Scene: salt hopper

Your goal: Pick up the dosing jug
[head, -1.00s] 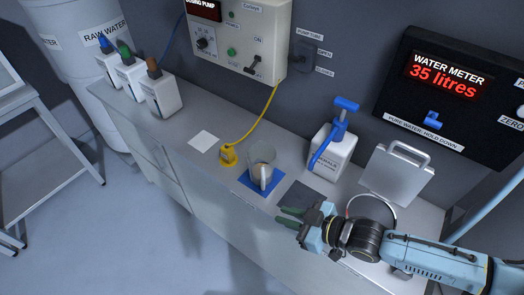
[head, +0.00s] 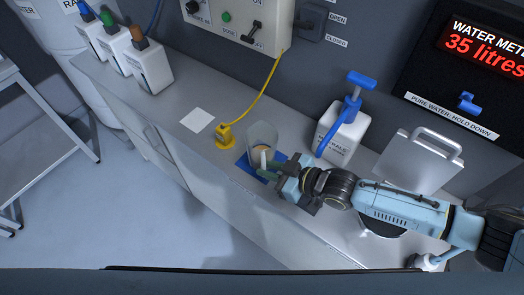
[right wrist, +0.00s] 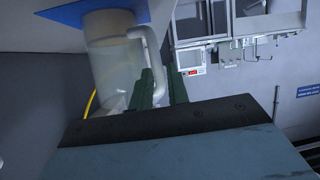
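The dosing jug (head: 262,138) is a clear, greyish cup with a pale handle (head: 263,158). It stands upright on a blue mat (head: 246,171) on the bench. My right gripper (head: 268,170) is at the handle side of the jug, its green fingers apart. In the right wrist view the jug (right wrist: 115,65) appears upside down, and the handle (right wrist: 154,55) runs down to the gap between the two green fingers (right wrist: 162,88). I cannot tell whether the fingers touch it. My left gripper is not in view.
A yellow fitting (head: 225,136) with a yellow cable stands left of the jug. A white pump bottle (head: 342,135) stands behind right. A metal lid with a handle (head: 418,160) is farther right. A white card (head: 197,120) lies left; the front-left bench is clear.

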